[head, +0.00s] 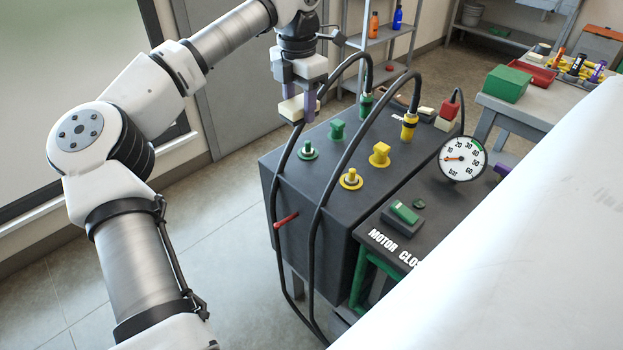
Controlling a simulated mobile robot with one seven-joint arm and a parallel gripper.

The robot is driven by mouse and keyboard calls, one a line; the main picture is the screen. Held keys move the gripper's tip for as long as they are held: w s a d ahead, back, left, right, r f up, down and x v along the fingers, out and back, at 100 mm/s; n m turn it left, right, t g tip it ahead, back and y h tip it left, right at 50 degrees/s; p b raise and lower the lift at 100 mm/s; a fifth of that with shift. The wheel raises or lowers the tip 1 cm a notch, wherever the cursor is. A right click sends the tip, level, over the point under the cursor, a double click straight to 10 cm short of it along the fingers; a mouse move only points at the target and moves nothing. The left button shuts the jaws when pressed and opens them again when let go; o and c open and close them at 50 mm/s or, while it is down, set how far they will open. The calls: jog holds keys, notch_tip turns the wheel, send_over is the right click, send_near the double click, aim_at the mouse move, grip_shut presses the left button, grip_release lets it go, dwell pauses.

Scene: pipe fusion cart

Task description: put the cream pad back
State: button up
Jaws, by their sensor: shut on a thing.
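My gripper (298,101) is shut on a cream pad (292,110) and points downward. It holds the pad above the far left part of the dark machine box (310,225). The pad looks roughly level, and the fingers hide part of it. A black hose passes close to the pad in the picture; I cannot tell whether they touch. Another small cream piece (426,112) lies at the far right of the box top, near a red connector (449,111).
Green fittings (337,129), yellow fittings (379,154) and arching black hoses (332,160) stand on the box. A red lever (286,220) sticks out of its side. A pressure gauge (462,157) stands to the right. Behind is a bench with a green box (506,84).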

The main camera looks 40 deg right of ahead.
aim_at(311, 183)
jog(key=shift+s+d+r+n, duration=0.15)
jog(key=shift+s+d+r, duration=0.15)
jog(key=shift+s+r, duration=0.2)
jog(key=shift+s+d+r+n, duration=0.15)
jog(key=shift+s+d+r, duration=0.1)
jog(key=shift+s+r, duration=0.25)
notch_tip(311, 183, down, 20)
jog(key=shift+s+r+p, duration=0.1)
jog(key=shift+p, duration=0.95)
jog(key=shift+f, duration=0.2)
jog(key=o, duration=1.1)
jog(key=shift+r, duration=0.1)
jog(key=shift+r, duration=0.1)
